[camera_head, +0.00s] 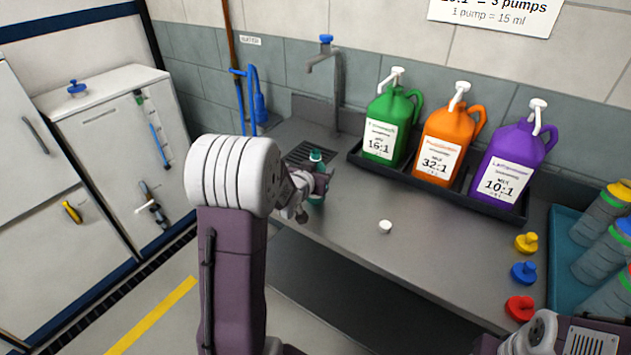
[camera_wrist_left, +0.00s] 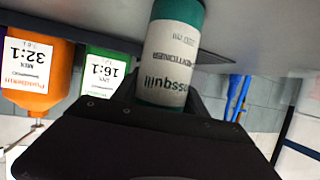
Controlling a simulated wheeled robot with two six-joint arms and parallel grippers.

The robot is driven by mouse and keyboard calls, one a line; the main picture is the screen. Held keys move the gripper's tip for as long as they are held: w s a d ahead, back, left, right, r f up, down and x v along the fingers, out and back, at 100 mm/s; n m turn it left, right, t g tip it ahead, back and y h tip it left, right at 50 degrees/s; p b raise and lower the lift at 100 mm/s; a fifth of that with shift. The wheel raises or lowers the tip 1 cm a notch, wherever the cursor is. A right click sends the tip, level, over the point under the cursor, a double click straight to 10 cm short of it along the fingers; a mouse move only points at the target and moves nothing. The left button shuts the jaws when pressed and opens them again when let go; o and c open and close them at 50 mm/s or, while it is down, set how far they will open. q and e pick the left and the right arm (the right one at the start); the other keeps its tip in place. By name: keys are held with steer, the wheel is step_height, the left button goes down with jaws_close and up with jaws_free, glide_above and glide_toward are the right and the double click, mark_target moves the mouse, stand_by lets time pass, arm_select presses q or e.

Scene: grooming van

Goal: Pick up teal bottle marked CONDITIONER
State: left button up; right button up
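The teal bottle (camera_head: 316,157) stands upright on the grey counter by the sink drain. In the left wrist view, the dark fingers (camera_wrist_left: 168,98) lie against both sides of the bottle, with no clear gap. Whether its base is off the counter I cannot tell. Part of my right arm shows at the bottom right, but its fingertips do not.
Green (camera_head: 392,125), orange (camera_head: 449,140) and purple (camera_head: 512,165) pump jugs stand in a black tray behind. A white cap (camera_head: 385,227) lies on the counter. Yellow, blue and red stoppers (camera_head: 524,272) are at right, beside a teal tray (camera_head: 561,228). A tap (camera_head: 337,90) rises behind the bottle.

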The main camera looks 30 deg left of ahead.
mark_target(319, 159)
arm_select(q)
steer(key=shift+c, duration=0.5)
steer(key=shift+r, duration=0.25)
step_height(319, 159, up, 3)
steer(key=shift+r+p, duration=0.2)
steer(key=shift+p, duration=0.4)
steer(key=shift+w+d+r, duration=0.1)
steer(key=shift+d+r, duration=0.15)
steer(key=w+d+r+p, duration=0.2)
steer(key=d+r, duration=0.4)
steer(key=d, duration=0.4)
steer(key=shift+w+d+r, duration=0.3)
steer(key=shift+w, duration=0.45)
